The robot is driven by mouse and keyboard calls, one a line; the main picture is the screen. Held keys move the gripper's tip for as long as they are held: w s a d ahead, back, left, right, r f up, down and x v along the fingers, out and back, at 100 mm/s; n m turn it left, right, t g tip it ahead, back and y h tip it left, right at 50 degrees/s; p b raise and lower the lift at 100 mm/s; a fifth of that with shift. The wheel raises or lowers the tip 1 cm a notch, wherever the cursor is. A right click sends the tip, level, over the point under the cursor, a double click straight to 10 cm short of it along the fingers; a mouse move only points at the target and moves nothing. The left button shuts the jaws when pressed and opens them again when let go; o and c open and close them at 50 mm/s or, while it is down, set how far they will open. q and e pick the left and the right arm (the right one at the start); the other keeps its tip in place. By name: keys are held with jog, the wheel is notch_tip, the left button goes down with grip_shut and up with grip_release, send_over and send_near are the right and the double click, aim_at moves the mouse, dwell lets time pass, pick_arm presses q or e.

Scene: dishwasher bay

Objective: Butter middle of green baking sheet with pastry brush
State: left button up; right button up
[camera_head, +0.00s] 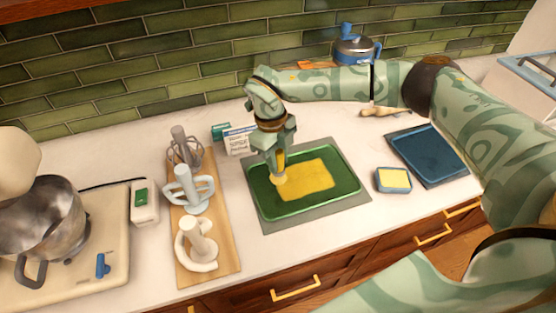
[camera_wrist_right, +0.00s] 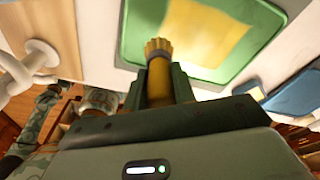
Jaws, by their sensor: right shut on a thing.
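The green baking sheet (camera_head: 262,206) lies on a grey mat (camera_head: 353,200) on the white counter. A yellow butter patch (camera_head: 308,181) covers its middle. My right gripper (camera_head: 276,155) is above the sheet's left part, shut on the pastry brush (camera_head: 280,175), which points down. Its bristles are at the patch's left edge; contact is hard to tell. In the right wrist view the brush (camera_wrist_right: 158,65) stands between the fingers of my right gripper (camera_wrist_right: 160,85), with the green sheet (camera_wrist_right: 135,35) and yellow patch (camera_wrist_right: 205,35) beyond. My left gripper does not show clearly.
A small dish of butter (camera_head: 394,180) and a blue tray (camera_head: 428,155) lie to the right. A wooden board (camera_head: 220,262) with several mixer attachments stands left. A stand mixer with a steel bowl (camera_head: 42,228) is farther left. A kettle (camera_head: 355,50) stands behind my right arm.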

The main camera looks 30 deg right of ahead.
jog(key=shift+d+r+p, duration=0.15)
jog(key=shift+r+p, duration=0.45)
jog(key=shift+r, duration=0.45)
